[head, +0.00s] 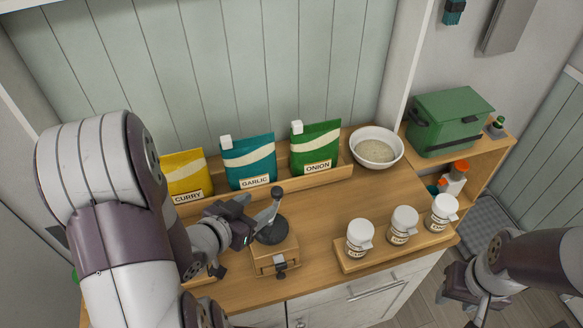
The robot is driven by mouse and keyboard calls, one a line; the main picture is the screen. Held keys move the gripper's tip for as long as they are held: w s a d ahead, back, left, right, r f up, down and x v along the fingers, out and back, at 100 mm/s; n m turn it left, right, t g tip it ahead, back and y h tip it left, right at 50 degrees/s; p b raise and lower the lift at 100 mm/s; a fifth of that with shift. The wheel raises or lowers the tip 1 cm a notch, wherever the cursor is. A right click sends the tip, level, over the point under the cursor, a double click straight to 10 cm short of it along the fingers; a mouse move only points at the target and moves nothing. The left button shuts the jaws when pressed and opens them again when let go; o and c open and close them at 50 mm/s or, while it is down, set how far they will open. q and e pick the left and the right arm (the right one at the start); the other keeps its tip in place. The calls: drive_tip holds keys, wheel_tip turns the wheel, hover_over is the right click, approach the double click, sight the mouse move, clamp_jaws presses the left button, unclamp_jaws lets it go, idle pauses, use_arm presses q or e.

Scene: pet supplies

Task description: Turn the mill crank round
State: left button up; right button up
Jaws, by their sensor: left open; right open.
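The mill (273,252) stands on the wooden counter near its middle, a wooden box with a small drawer knob at its front and a dark round top. Its crank (274,204) rises from the top with a grey knob at the upper end. My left gripper (250,222) is open just left of the crank, close to it; I cannot tell whether they touch. My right gripper (474,303) is open and empty at the lower right, off the counter and away from the mill.
CURRY (185,172), GARLIC (249,160) and ONION (316,147) bags stand in a wooden rack behind the mill. A white bowl (396,158) is at the back right. Three white-capped jars (403,224) stand on a wooden tray (350,263) right of the mill. A green box (450,120) sits on a side shelf.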

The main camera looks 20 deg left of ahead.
sight(275, 192)
use_arm(q)
drive_tip(key=shift+s+a+r+t, duration=0.15)
drive_tip(key=shift+s+r+t, duration=0.05)
drive_tip(key=shift+s+t, duration=0.1)
drive_tip(key=shift+w+f, duration=0.3)
drive_tip(key=shift+w, duration=0.35)
drive_tip(key=p+x, duration=0.1)
drive_tip(key=x, duration=0.8)
drive_tip(key=shift+w+d+r, duration=0.1)
drive_tip(key=shift+d, duration=0.15)
drive_tip(key=shift+w, duration=0.15)
drive_tip(key=shift+w+f, duration=0.2)
drive_tip(key=shift+f, duration=0.05)
drive_tip(key=shift+w, duration=0.1)
drive_tip(key=c, duration=0.3)
clamp_jaws()
use_arm(e)
drive_tip(key=shift+s+a+r, duration=0.3)
drive_tip(key=shift+s+r, duration=0.45)
drive_tip(key=shift+s, duration=0.15)
